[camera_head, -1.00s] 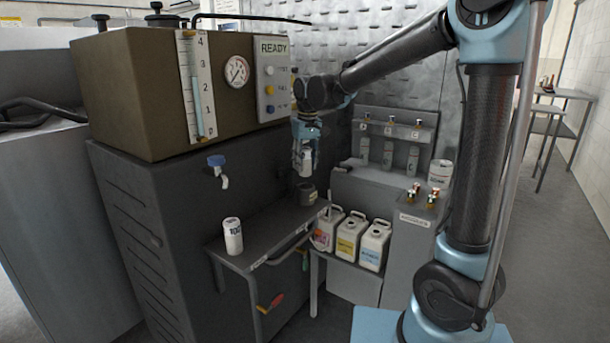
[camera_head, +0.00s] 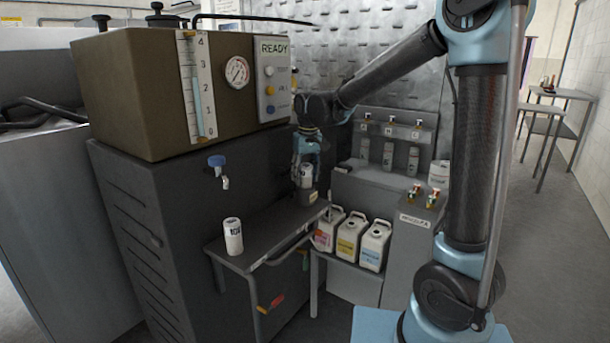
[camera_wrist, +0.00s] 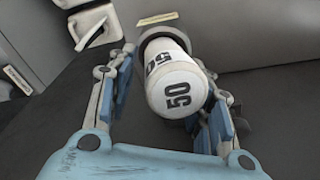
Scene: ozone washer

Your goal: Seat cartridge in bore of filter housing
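The white cartridge (camera_wrist: 177,88), marked 50, stands with its lower end in the mouth of the dark filter housing (camera_head: 310,198), with much of its body still above the rim. In the wrist view the housing's grey rim (camera_wrist: 165,35) shows behind the cartridge. My gripper (camera_head: 307,174) is around the cartridge. In the wrist view its fingers (camera_wrist: 168,85) stand either side, with a clear gap on the left, so it looks open. The cartridge's lower end is hidden. A second white cartridge (camera_head: 233,236), marked 100, stands upright on the shelf.
The dark shelf (camera_head: 265,225) is clear between the second cartridge and the housing. A blue-handled tap (camera_head: 217,170) sticks out above it. The washer cabinet (camera_head: 140,220) stands at the left. White jugs (camera_head: 350,238) and a bottle rack (camera_head: 390,150) stand to the right.

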